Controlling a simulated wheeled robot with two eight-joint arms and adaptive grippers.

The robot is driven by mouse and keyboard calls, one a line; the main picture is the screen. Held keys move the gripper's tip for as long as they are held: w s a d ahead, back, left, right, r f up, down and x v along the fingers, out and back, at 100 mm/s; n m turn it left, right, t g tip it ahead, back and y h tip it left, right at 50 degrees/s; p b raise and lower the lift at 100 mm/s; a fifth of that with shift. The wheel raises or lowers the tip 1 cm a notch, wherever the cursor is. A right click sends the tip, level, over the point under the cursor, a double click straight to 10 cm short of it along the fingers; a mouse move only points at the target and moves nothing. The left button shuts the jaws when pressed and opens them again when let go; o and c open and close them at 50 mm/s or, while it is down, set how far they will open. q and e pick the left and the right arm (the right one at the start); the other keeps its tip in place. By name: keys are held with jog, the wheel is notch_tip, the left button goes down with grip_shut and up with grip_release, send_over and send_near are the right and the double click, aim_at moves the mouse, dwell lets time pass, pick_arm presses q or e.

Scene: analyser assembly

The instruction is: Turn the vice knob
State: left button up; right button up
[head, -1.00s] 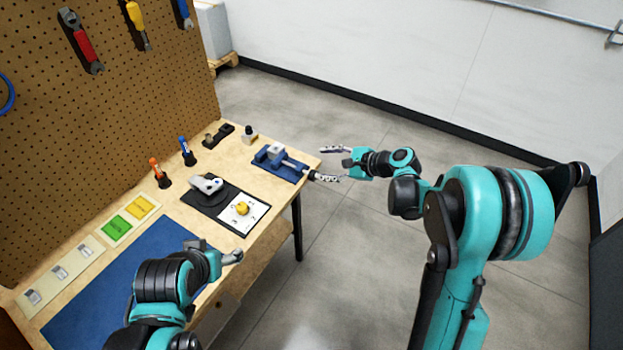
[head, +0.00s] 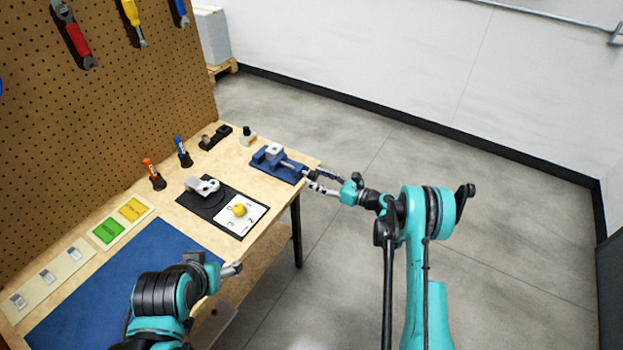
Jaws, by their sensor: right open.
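The blue vice (head: 270,164) sits at the far right corner of the bench, with a light block (head: 274,150) between its jaws. Its screw (head: 293,164) points right towards the bench edge. The knob end is small and partly lost among my fingertips, so I cannot tell contact. My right gripper (head: 311,179) is open just beyond the bench edge, its two fingers pointing left at the knob end. My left gripper (head: 237,269) is over the near edge of the bench, beside the blue mat; its finger opening is unclear.
A black plate with a grey device (head: 201,187) and a white card with a yellow knob (head: 239,210) lie mid-bench. Orange (head: 152,174) and blue (head: 182,152) tools stand upright near the pegboard (head: 90,130). Floor right of the bench is clear.

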jog(key=shift+x, duration=1.2)
jog(key=shift+c, duration=0.4)
jog(key=c, duration=1.1)
jog(key=shift+n, duration=3.3)
